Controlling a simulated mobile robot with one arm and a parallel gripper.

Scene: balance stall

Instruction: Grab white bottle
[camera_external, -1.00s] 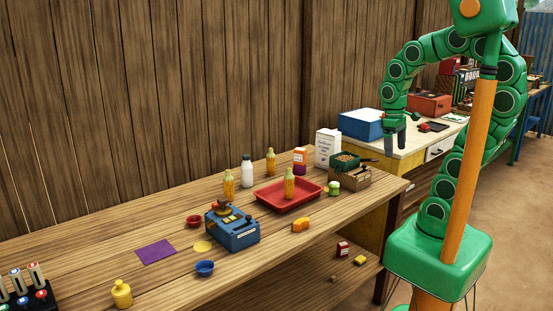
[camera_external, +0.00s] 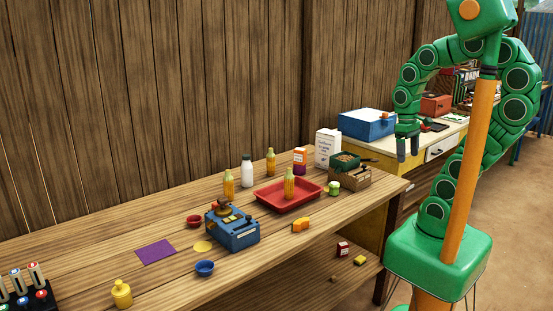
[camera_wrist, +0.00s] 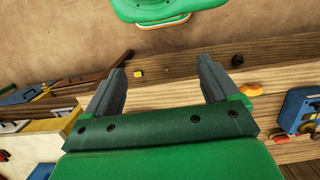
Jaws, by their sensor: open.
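The white bottle (camera_external: 247,171) with a dark cap stands upright on the wooden table (camera_external: 150,270), near its back edge, in the external view. It stands between two yellow bottles and apart from them. My gripper (camera_external: 408,158) hangs fingers down to the right of the table's right end, well away from the bottle. In the wrist view my gripper (camera_wrist: 165,80) shows two spread fingers with nothing between them. The white bottle does not show in the wrist view.
Yellow bottles (camera_external: 228,184) and (camera_external: 271,162) flank the white bottle. A red tray (camera_external: 270,198) holding another yellow bottle lies in front. A blue scale (camera_external: 232,235) stands nearer the front. A white carton (camera_external: 327,148) and a crate (camera_external: 352,179) stand toward the right.

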